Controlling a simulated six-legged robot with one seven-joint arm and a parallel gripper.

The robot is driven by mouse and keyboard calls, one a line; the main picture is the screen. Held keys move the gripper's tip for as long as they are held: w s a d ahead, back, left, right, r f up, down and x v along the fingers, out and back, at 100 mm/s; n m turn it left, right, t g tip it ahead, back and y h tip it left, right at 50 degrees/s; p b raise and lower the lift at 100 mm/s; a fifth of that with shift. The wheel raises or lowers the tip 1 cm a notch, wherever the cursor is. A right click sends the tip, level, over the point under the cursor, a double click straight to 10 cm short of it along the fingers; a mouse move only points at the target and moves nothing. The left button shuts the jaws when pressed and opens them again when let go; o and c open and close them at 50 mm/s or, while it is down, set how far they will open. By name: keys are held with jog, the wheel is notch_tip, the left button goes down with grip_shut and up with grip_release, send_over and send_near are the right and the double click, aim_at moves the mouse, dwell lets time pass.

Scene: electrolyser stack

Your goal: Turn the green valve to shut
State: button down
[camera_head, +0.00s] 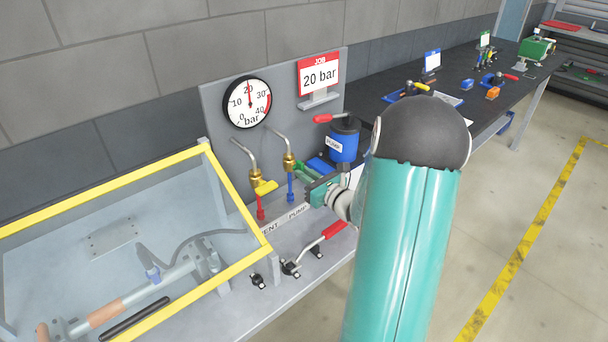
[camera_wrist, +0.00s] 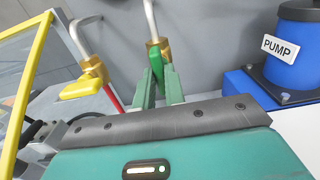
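The green valve has a brass body (camera_head: 289,161) on a bent grey pipe above a blue pipe, at the back panel. Its green handle (camera_wrist: 156,64) lies between the two fingers of my gripper (camera_wrist: 160,82) in the wrist view. The fingers stand close together and appear shut on the handle; contact is partly hidden. In the head view my gripper (camera_head: 314,184) reaches in from the right at the green handle (camera_head: 304,169). The handle sticks out from the brass body toward my gripper.
A yellow-handled valve (camera_head: 265,187) stands just left, over a red pipe. A blue pump (camera_head: 343,142) stands to the right. The gauge (camera_head: 247,102) reads about 20 bar; the job sign (camera_head: 319,76) says 20 bar.

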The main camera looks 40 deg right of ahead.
jog(key=m, duration=0.4)
jog(key=shift+m, duration=0.4)
jog(key=m, duration=0.4)
jog(key=shift+m, duration=0.4)
jog(key=m, duration=0.4)
